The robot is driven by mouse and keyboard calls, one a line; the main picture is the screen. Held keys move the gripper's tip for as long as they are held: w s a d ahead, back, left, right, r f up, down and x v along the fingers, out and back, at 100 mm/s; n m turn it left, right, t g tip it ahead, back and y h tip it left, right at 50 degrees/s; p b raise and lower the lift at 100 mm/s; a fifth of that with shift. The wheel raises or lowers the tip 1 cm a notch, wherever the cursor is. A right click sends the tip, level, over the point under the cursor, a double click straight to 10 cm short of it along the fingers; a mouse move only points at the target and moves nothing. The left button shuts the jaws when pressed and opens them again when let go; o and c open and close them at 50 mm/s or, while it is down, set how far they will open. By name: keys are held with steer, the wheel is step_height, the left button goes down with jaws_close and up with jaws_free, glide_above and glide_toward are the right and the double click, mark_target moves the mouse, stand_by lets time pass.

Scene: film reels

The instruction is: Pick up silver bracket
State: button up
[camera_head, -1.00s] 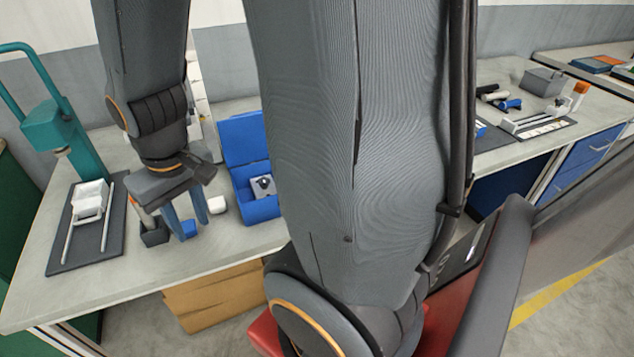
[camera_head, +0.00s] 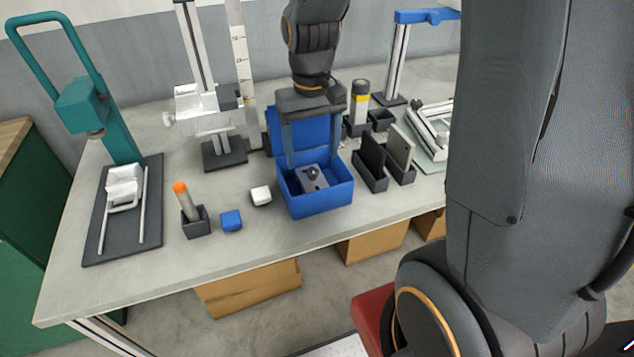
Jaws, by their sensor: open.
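The silver bracket (camera_head: 313,184), a small grey piece with a dark round part on top, lies inside an open blue box (camera_head: 318,204) on the workbench. My gripper (camera_head: 313,160) points down over this box. Its two blue-grey fingers are spread apart, one toward each side of the bracket, with nothing between them higher up. I cannot tell exactly how far the fingertips are above the bracket or whether they touch it.
A white block (camera_head: 261,196), a blue block (camera_head: 231,220) and a dark cup with an orange-topped tool (camera_head: 187,203) stand left of the box. Dark upright plates in a holder (camera_head: 372,163) stand close on its right. A teal press (camera_head: 100,120) is far left.

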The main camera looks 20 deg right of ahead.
mark_target(313, 170)
steer(key=shift+w+f, duration=0.2)
steer(key=shift+f, duration=0.2)
steer(key=shift+d+f+p, duration=0.1)
steer(key=shift+f+p, duration=0.9)
steer(key=shift+f, duration=2.45)
steer(key=shift+c, duration=0.2)
steer(key=c, duration=1.3)
